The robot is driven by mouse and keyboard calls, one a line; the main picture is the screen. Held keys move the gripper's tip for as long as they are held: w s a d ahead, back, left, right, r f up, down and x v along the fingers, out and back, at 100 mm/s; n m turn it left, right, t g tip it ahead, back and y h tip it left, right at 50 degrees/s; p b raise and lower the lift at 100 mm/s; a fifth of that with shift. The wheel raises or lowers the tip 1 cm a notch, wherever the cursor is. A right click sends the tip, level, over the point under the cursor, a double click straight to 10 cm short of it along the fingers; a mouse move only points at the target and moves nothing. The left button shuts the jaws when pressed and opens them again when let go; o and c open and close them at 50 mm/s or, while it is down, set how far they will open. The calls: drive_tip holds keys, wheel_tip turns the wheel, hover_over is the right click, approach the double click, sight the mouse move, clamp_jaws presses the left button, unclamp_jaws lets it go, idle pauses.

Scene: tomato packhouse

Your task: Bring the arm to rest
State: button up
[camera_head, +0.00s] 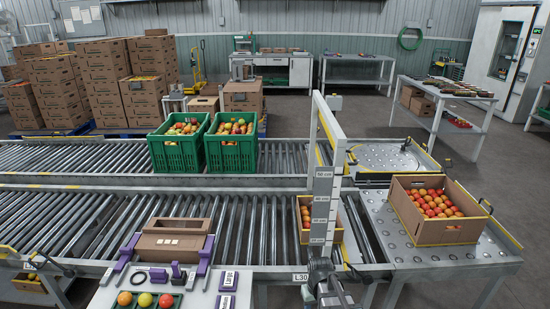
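A dark grey jointed part that looks like my arm's end (322,275) shows at the bottom centre. It appears in front of the near roller conveyor (220,235) and just below a grey height scale (322,205) marked in centimetres. I cannot make out two fingertips, so whether my gripper is open or shut is not clear. I see nothing held in it. Whether it touches the conveyor edge or the scale cannot be told from this view.
An open tomato carton (405,212) stands on the ball table at right. Another carton (337,237) sits behind the scale's post. Green crates (232,160) stand on the far conveyor.

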drive_tip(key=s+d+f+g, duration=0.1)
drive_tip(key=s+f+g, duration=0.1)
drive_tip(key=s+f, duration=0.5)
drive_tip(key=s+d+f+m+g, duration=0.1)
drive_tip(key=s+f, duration=0.6)
drive_tip(key=s, duration=0.9)
drive_tip(key=s+d+f+m+g, duration=0.1)
drive_tip(key=s+f+g, duration=0.2)
drive_tip(key=s+f, duration=0.4)
drive_tip(key=s, duration=0.4)
drive_tip(key=shift+s+d+g, duration=0.3)
drive_tip(key=shift+s+g, duration=0.05)
drive_tip(key=shift+g, duration=0.05)
